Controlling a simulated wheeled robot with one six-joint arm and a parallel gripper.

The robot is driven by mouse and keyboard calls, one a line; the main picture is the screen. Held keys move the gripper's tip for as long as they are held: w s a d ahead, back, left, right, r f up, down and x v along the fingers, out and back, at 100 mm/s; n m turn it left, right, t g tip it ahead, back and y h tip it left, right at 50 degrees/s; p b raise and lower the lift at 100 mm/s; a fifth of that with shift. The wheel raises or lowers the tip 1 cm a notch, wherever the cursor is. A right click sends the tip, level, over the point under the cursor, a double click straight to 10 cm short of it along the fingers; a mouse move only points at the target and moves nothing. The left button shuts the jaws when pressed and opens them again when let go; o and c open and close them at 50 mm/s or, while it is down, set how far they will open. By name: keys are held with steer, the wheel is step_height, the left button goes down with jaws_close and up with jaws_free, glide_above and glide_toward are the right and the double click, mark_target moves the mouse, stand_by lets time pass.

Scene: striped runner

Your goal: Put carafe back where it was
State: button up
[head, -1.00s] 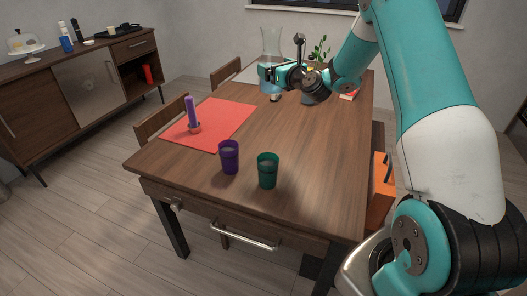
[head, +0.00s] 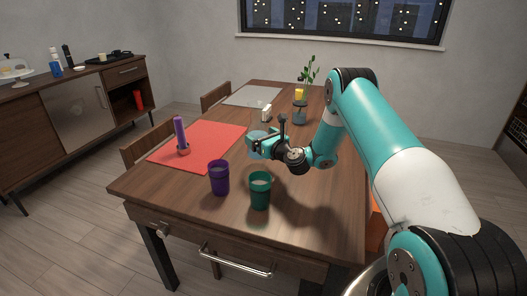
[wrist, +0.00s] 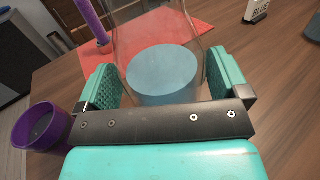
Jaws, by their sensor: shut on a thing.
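The carafe (head: 256,145) is clear glass with pale blue liquid in its lower part. In the wrist view the carafe (wrist: 160,72) stands between the two teal finger pads, and its top is cut off by the frame. My gripper (wrist: 165,82) is shut on it from both sides. In the head view my gripper (head: 264,148) holds it near the right edge of the red mat (head: 215,142), behind the two cups. Whether its base touches the table (head: 310,195) I cannot tell.
A purple cup (head: 219,178) and a green cup (head: 260,191) stand at the table's front. A purple candle (head: 180,133) stands on the red mat. Behind are a small white object (head: 267,112), a blue-grey jar (head: 299,115) and a grey mat (head: 250,96). The right side is clear.

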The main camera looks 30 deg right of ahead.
steer(key=shift+f, duration=2.4)
